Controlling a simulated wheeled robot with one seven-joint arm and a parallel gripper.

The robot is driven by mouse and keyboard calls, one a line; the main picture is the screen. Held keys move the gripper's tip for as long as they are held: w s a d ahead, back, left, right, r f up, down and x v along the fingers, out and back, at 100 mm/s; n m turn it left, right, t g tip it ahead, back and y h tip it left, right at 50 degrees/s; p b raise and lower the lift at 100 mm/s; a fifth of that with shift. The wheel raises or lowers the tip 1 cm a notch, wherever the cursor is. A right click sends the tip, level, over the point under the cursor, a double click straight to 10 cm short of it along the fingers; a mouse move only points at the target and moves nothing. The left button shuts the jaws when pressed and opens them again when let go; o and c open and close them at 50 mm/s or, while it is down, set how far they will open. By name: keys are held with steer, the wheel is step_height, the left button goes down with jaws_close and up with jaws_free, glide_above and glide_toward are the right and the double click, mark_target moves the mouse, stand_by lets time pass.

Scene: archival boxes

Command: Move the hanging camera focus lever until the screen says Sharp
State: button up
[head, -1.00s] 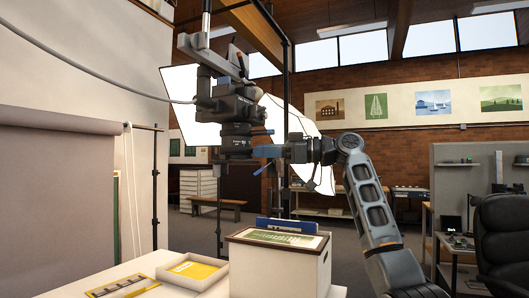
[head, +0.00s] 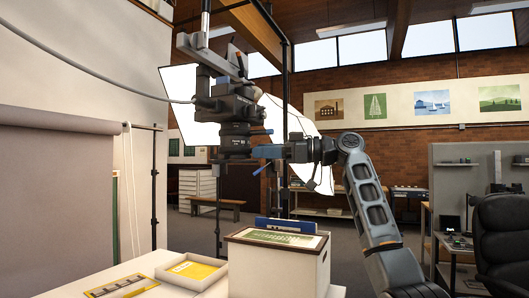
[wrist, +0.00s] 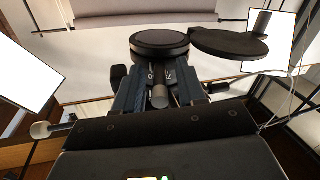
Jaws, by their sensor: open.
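The hanging camera (head: 238,108) is a dark body on an overhead bracket, above the table. In the wrist view its round black lens (wrist: 159,43) shows at the top centre, with part of a number scale below it. My gripper (head: 262,151) reaches in from the right, just under the camera. In the wrist view my gripper (wrist: 160,92) has its two fingers apart, one on each side of a short grey rounded lever (wrist: 160,97). I cannot tell whether either finger touches the lever. No readable "Sharp" text shows in either view.
Below stand a white box (head: 280,264) with a brown rim and a shallow tray (head: 222,282) holding a yellow folder. White lamp panels (head: 178,88) flank the camera. A black disc (wrist: 229,43) hangs beside the lens. A small dark display (head: 450,223) stands on the right desk, unreadable.

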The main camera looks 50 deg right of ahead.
steer(key=b+v, duration=0.1)
steer(key=v, duration=0.6)
steer(key=shift+s, duration=0.25)
steer(key=shift+d, duration=0.15)
stand_by(0.4)
